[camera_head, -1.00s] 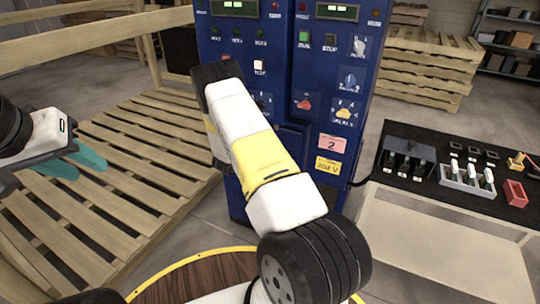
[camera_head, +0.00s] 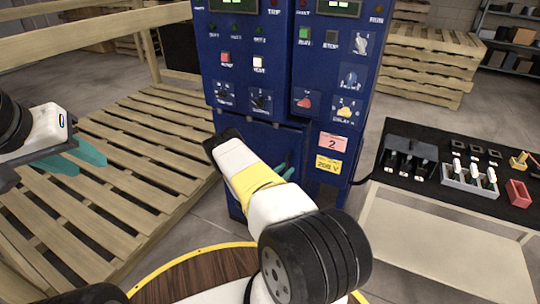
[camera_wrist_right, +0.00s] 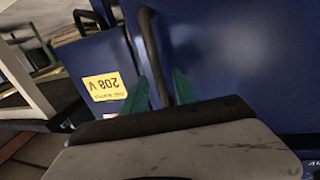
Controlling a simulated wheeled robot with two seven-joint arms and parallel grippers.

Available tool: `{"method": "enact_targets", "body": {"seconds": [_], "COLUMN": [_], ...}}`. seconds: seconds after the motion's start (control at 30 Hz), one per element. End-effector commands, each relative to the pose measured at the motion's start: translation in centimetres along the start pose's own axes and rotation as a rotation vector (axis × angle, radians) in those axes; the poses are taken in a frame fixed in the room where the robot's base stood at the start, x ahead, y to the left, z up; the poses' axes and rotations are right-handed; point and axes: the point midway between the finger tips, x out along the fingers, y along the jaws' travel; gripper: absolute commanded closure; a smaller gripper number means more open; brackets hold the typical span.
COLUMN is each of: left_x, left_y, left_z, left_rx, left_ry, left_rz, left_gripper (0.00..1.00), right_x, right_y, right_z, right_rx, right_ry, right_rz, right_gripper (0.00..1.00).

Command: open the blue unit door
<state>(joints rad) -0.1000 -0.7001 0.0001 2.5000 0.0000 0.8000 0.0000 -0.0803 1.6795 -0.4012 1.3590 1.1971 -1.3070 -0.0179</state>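The blue unit (camera_head: 285,95) stands ahead, its upper panels full of switches and lamps. Its lower blue door (camera_head: 258,140) is largely behind my right arm and looks closed. In the right wrist view, a dark bar handle (camera_wrist_right: 151,50) stands off the blue surface (camera_wrist_right: 235,60). My right gripper (camera_wrist_right: 161,92) has its green fingers apart, with the handle seemingly between or just beyond them; contact cannot be told. It also shows in the head view (camera_head: 284,170), at the unit's lower front. My left gripper (camera_head: 75,160) is open and empty, over the pallet at left.
A wooden pallet platform (camera_head: 130,140) with a railing lies left. A black-topped table (camera_head: 425,190) with switch modules and a red bin (camera_head: 517,192) stands right. Stacked pallets (camera_head: 425,65) are behind. Yellow and pink labels mark the unit.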

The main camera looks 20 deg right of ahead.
Motion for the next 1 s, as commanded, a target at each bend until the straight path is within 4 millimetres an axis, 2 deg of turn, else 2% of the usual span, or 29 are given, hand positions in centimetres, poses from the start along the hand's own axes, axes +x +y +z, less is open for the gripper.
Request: {"method": "enact_targets", "body": {"seconds": [0.13,0.4,0.43,0.6,1.0], "left_x": [0.00,0.00,0.00,0.00,0.00], "left_y": [0.00,0.00,0.00,0.00,0.00], "left_z": [0.00,0.00,0.00,0.00,0.00], "left_rx": [0.000,0.000,0.000,0.000,0.000], "left_ry": [0.000,0.000,0.000,0.000,0.000], "left_rz": [0.000,0.000,0.000,0.000,0.000], "left_gripper": [0.64,0.64,0.64,0.64,0.64], "right_x": [1.12,1.35,1.35,1.34,1.32], "right_y": [0.00,-0.02,-0.02,-0.02,-0.03], "right_z": [0.02,0.03,0.02,0.02,0.01], "right_rx": [0.000,0.000,0.000,0.000,0.000], "right_ry": [0.000,-0.001,-0.001,-0.001,-0.001], "right_rz": [0.000,-0.001,-0.001,-0.001,-0.001], "right_gripper": [0.66,0.66,0.68,1.00,1.00]}}
